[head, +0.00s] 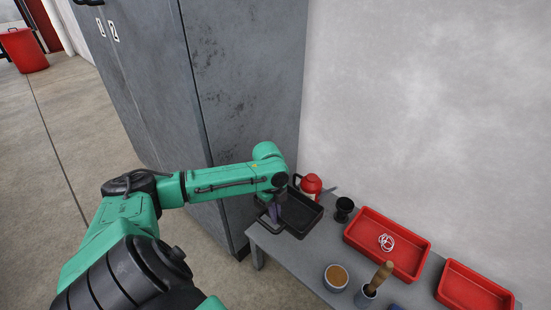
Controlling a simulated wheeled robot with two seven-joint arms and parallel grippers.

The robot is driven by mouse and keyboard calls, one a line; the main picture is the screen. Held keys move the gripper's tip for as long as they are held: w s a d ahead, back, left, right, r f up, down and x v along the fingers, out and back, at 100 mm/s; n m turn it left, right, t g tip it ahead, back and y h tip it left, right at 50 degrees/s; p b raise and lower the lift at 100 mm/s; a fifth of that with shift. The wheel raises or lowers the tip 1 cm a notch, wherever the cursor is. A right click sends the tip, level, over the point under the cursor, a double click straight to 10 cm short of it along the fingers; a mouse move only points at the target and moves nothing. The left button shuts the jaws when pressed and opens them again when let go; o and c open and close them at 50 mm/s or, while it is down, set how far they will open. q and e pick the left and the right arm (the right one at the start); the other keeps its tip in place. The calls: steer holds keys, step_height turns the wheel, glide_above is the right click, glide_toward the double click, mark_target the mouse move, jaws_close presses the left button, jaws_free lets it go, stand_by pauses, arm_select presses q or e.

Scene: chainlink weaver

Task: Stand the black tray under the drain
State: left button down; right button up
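The black tray (304,207) lies at the left end of the grey bench against the wall. It is a shallow rectangular pan with raised sides and a handle at its near left corner. My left arm reaches across from the left, and my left gripper (273,215) points down at the tray's left side, by that handle. The arm covers part of the tray, and the fingers are too small and hidden to tell whether they grip it. My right gripper is out of view. I cannot make out a drain.
On the bench (312,262) are a red flask (311,185), a black cup (343,208), a red tray (370,241) with white rings, another red tray (474,288), a brown-filled bowl (336,277) and a wooden-handled brush (380,277). A grey cabinet (250,75) stands left of the bench.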

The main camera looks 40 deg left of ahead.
arm_select(q)
step_height(320, 180, up, 2)
steer(key=shift+r, duration=0.2)
step_height(320, 180, up, 2)
steer(key=shift+r+p, duration=0.1)
steer(key=shift+p, duration=0.45)
steer(key=shift+r, duration=0.1)
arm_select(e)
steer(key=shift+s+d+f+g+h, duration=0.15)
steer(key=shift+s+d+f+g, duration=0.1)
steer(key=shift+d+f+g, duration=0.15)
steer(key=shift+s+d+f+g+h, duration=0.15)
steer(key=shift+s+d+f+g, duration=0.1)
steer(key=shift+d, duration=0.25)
